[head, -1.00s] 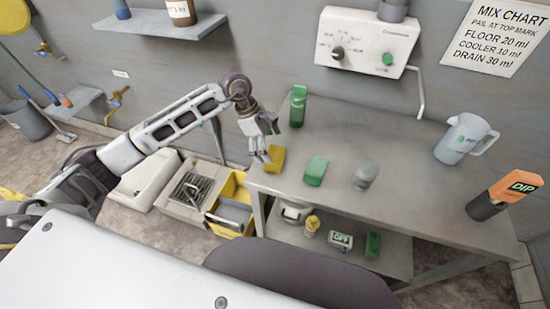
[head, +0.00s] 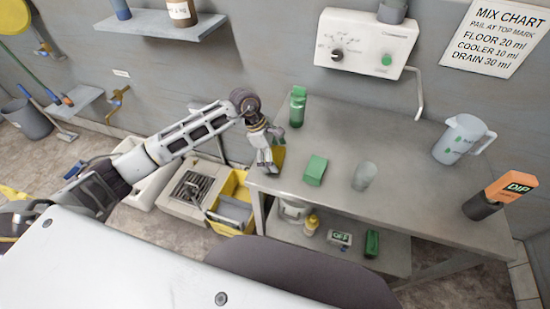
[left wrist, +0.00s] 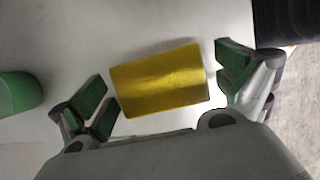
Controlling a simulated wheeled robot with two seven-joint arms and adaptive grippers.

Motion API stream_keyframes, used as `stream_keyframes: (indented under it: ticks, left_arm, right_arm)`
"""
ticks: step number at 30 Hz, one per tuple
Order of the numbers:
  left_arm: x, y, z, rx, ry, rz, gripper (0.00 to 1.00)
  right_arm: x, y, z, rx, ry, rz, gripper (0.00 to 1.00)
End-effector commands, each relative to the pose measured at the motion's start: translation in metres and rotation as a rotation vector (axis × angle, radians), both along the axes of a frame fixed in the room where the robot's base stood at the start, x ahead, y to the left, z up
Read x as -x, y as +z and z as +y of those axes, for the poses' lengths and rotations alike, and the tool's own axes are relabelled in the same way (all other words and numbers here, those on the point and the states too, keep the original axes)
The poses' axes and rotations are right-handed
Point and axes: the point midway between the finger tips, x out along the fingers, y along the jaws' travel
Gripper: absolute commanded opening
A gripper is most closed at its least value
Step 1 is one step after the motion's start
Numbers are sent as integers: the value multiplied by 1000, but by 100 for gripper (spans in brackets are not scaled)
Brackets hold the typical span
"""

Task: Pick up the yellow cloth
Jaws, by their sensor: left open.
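The yellow cloth (left wrist: 160,80) is a folded, flat rectangle on the grey table near its left edge. In the head view only a small part of the cloth (head: 281,153) shows behind my left gripper (head: 267,162). In the left wrist view my left gripper (left wrist: 168,92) is open, with one green-padded finger on each side of the cloth. The left finger is close to the cloth's left end, and a small gap shows at the right end. I cannot tell the height of the fingertips above the table. My right gripper is not in view.
A green bottle (head: 298,106) stands behind the cloth. A green block (head: 315,170), a clear cup (head: 364,176), a pitcher (head: 458,140) and an orange DIP tester (head: 508,188) are on the table (head: 400,150). A yellow bucket (head: 228,188) stands on the floor beside it.

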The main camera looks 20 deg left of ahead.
Motion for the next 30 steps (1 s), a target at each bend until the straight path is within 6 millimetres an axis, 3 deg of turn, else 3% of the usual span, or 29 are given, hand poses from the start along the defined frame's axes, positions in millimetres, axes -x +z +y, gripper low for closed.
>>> stream_keyframes:
  ticks: [2, 9, 21, 30]
  left_arm:
    - [0, 0, 0, 0, 0, 0, 99]
    - [0, 0, 0, 0, 0, 0, 69]
    - [-1, 4, 0, 0, 1, -2, 69]
    - [-1, 30, 0, 0, 0, -4, 69]
  right_arm:
    - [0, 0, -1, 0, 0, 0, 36]
    - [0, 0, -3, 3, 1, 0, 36]
    - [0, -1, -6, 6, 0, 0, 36]
    - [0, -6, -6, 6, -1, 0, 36]
